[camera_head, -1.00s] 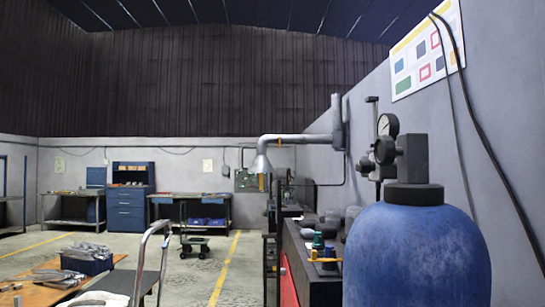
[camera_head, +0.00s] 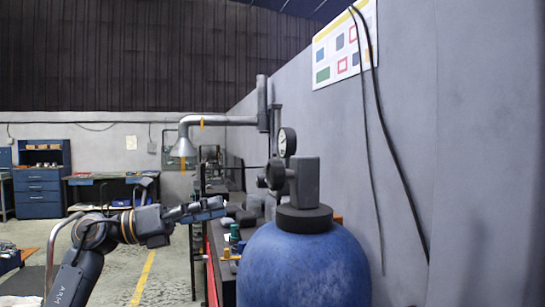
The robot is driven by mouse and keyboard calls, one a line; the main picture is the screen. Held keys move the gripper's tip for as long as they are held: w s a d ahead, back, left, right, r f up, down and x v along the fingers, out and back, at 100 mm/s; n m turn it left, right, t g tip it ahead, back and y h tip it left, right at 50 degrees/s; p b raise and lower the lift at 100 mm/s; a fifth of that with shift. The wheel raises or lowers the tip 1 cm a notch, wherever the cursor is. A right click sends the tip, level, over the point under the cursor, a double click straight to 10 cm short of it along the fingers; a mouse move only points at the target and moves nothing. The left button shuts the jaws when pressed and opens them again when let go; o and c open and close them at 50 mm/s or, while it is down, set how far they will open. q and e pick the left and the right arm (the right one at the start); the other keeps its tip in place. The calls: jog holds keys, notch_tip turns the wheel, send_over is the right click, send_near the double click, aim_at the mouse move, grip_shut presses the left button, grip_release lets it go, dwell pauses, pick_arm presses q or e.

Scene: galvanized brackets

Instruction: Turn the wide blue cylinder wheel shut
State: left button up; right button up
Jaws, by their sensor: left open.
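The wide blue cylinder (camera_head: 305,268) stands upright at the lower middle, with a dark collar on top. A grey valve block (camera_head: 304,182) rises from the collar. A dark round wheel (camera_head: 272,175) sits on the block's left side, seen nearly edge-on. I cannot tell how far it is turned. My left gripper (camera_head: 212,207) is open and empty, reaching in from the left, with its fingers pointing right. It is left of the wheel and a little lower in the picture, apart from it. My right gripper is out of view.
A round gauge (camera_head: 287,142) stands behind the valve. A workbench with small bottles (camera_head: 234,238) lies left of the cylinder. A fume pipe (camera_head: 218,121) hangs above it. The grey wall (camera_head: 405,110) with hanging cables is close on the right.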

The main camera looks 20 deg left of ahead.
aim_at(269, 177)
pick_arm(q)
jog(key=s+r+m+y, duration=0.2)
jog(key=s+r+m, duration=0.2)
jog(key=s+r, duration=0.25)
jog(key=p+x, duration=0.7)
jog(key=x, duration=0.6)
jog(key=shift+w+a, duration=0.15)
jog(key=shift+w, duration=0.05)
jog(key=shift+w+d+f, duration=0.25)
jog(key=shift+w+d, duration=0.1)
jog(key=shift+d, duration=0.1)
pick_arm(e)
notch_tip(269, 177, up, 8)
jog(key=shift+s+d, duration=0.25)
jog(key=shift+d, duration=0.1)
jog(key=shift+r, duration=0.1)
pick_arm(q)
jog(key=c, duration=1.2)
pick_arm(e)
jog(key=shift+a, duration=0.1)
